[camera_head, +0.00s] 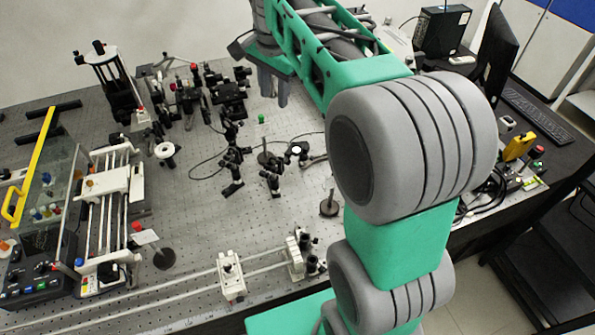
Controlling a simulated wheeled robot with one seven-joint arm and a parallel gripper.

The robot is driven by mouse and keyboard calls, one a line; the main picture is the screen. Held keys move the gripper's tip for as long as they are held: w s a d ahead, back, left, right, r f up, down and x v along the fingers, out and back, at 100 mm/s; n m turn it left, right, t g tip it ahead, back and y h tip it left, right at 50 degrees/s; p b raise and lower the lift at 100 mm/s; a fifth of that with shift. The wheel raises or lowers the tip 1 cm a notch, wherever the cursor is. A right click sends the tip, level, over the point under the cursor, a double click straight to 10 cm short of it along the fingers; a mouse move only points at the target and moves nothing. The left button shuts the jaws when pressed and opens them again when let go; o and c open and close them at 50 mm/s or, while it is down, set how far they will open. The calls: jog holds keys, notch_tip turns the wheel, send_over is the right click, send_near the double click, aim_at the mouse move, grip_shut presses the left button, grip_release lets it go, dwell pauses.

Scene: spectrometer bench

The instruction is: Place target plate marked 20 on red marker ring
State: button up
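No number 20 can be read in this view, so I cannot tell for sure which piece is the target plate. A small tilted white plate (146,237) stands on a post with a dark round base at the front left of the bench. No red marker ring can be made out; it may be hidden behind my arm or too small to see. My gripper (274,97) points down over the back middle of the bench. Its two grey fingers look apart, with nothing visible between them.
The perforated optical bench (210,240) carries several black mounts (270,180) in the middle. A rail with a white carriage (231,275) runs along the front. A framed instrument (110,190) and a yellow-handled cover (40,165) stand left. A monitor (497,55) stands back right.

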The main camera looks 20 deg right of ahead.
jog(key=s+f+n+t, duration=0.1)
jog(key=s+f+n, duration=0.3)
jog(key=s, duration=0.5)
jog(key=s+f+n+t, duration=0.1)
jog(key=s+f+n, duration=0.3)
jog(key=s+n, duration=0.3)
jog(key=s+a, duration=0.1)
jog(key=s, duration=0.2)
jog(key=shift+s+f+t, duration=0.15)
jog(key=shift+t, duration=0.15)
